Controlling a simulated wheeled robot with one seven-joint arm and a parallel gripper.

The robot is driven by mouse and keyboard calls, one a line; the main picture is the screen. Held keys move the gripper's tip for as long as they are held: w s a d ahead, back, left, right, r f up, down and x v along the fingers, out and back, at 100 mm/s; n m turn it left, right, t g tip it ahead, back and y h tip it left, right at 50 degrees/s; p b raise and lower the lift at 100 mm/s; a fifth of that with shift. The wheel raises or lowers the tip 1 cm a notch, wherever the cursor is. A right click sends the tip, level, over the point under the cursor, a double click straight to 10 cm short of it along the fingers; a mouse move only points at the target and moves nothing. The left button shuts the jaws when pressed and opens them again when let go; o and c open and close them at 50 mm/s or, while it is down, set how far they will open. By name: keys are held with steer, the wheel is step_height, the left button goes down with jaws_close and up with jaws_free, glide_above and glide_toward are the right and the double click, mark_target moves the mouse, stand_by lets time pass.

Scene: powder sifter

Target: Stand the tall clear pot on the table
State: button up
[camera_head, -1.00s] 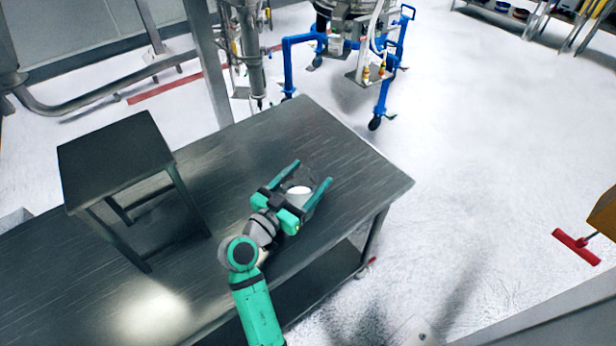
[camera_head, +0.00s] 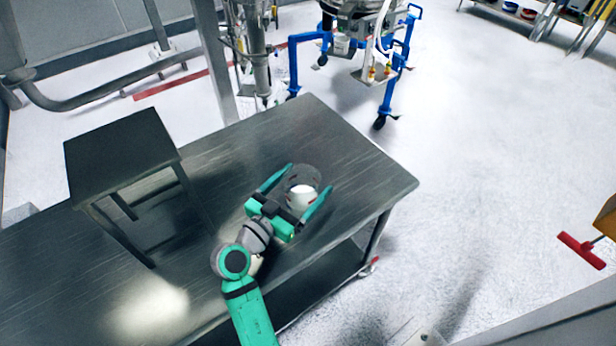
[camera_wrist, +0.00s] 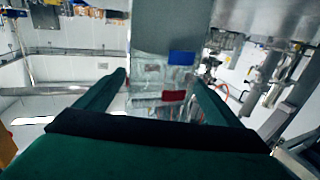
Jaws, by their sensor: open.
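The tall clear pot (camera_head: 302,178) stands on the dark metal table (camera_head: 372,176), toward its right end, and looks upright. It has white contents in its lower part. My gripper (camera_head: 309,178) is open, with one green finger on each side of the pot and the palm apart from it. I cannot tell whether either finger touches it. In the wrist view, the clear pot (camera_wrist: 160,72) shows beyond and between the fingers of my gripper (camera_wrist: 160,82). Its base is hidden there by the gripper body.
A dark metal stool-like stand (camera_head: 118,150) is on the left of the table. A blue wheeled frame (camera_head: 388,95) stands on the floor behind. The table around the pot is clear, and its right edge is fairly close.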

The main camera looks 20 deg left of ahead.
mark_target(291, 198)
steer(key=v, duration=0.9)
steer(key=shift+r, duration=0.1)
stand_by(0.3)
